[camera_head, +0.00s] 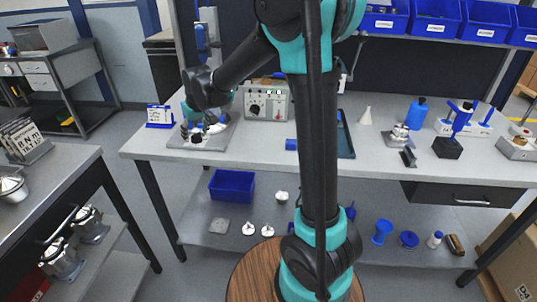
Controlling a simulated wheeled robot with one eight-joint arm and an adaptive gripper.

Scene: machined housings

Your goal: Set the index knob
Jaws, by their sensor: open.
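My gripper (196,131) is small and partly hidden by my own wrist. It is open, low over a grey fixture plate (181,142) at the left part of the bench. Dark and pale parts stand on that plate under and beside the gripper, too small to tell apart. A pale grey control box (279,104) stands just right of and behind the gripper. It has a dark round knob (255,109) low on the left of its face, apart from my gripper. I cannot tell which part is the index knob, or how it is turned.
A blue-and-white sign card (159,115) stands left of the plate. A blue cylinder (291,144) and a dark tray (346,139) lie to the right. A white cone (366,116), a blue bottle (416,112) and metal fixtures stand farther right. My arm hides the bench's middle.

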